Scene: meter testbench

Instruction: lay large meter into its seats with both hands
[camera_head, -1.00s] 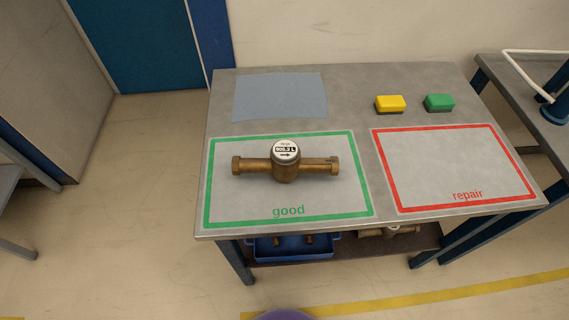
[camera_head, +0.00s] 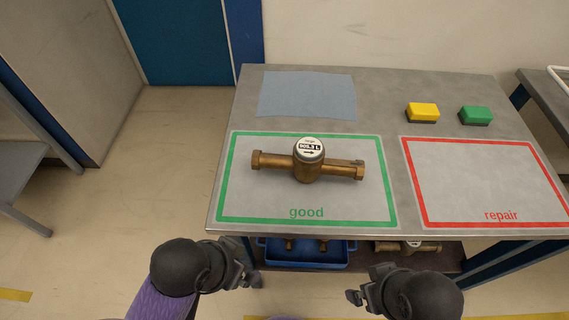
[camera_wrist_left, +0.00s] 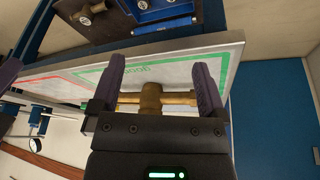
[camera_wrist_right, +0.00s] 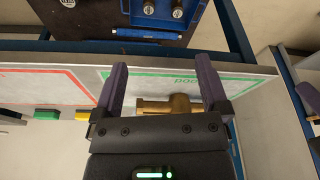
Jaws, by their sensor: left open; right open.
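The large brass meter (camera_head: 309,166) lies across the green "good" frame on the table, its dial facing up and its pipe ends to left and right. It also shows beyond the fingers in the left wrist view (camera_wrist_left: 151,98) and the right wrist view (camera_wrist_right: 178,105). My left gripper (camera_head: 250,277) and my right gripper (camera_head: 358,296) are in front of the table's front edge, apart from the meter. Both are open and empty; the wrist views show the left fingers (camera_wrist_left: 158,84) and right fingers (camera_wrist_right: 160,90) spread. I cannot make out the seats.
The red "repair" frame (camera_head: 484,222) on the right is empty. A yellow block (camera_head: 422,111), a green block (camera_head: 475,114) and a blue-grey cloth (camera_head: 307,95) lie at the back. A blue tray (camera_head: 306,262) and another meter (camera_head: 407,247) are on the lower shelf.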

